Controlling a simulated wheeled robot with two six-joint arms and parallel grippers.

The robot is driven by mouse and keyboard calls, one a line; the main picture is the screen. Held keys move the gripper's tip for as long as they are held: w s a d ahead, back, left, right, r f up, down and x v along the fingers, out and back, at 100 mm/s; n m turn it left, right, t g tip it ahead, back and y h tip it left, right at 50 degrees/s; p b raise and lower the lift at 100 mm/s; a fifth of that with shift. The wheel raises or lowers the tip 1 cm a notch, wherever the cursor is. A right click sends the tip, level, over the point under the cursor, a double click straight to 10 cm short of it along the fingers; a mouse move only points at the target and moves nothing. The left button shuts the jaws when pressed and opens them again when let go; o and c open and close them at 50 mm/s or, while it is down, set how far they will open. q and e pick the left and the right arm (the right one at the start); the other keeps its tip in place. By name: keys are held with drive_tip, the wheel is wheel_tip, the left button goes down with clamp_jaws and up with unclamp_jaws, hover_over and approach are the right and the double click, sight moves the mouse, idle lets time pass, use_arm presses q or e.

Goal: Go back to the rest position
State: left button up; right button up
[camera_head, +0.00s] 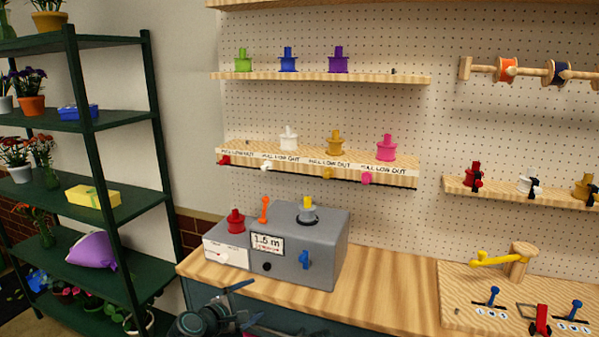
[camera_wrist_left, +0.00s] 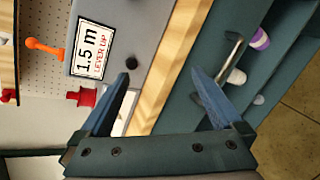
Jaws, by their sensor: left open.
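My left gripper (camera_head: 257,299) is low in the head view, in front of the bench edge and below the grey box. Its jaws are apart with nothing between them. In the left wrist view the two blue fingers (camera_wrist_left: 161,74) stand open, with the bench edge and the dark cabinet front behind them. My right gripper is not in view.
A green shelf rack (camera_head: 120,196) with plants stands at the left. Pegboard shelves hold colored spools, such as a pink spool (camera_head: 386,148). A wooden board (camera_head: 470,290) with small levers lies at the right. The bench (camera_head: 385,290) between box and board is clear.

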use_arm(q)
drive_tip(key=s+d+f+m+g, duration=0.2)
drive_tip(key=s+f+m+g, duration=0.25)
drive_tip(key=f+m, duration=0.3)
drive_tip(key=s+a+f+m+g+y, duration=0.6)
drive_tip(key=s+m+g+y, duration=0.1)
drive_tip(key=s+m, duration=0.4)
drive_tip(key=s+d+r+m+y+p, duration=0.1)
drive_tip(key=s+d+r+m+p, duration=0.2)
drive_tip(key=d, duration=0.7)
drive_tip(key=s+r+p, duration=0.2)
drive_tip(key=s, duration=0.1)
drive_tip(key=shift+d+m+g, duration=0.35)
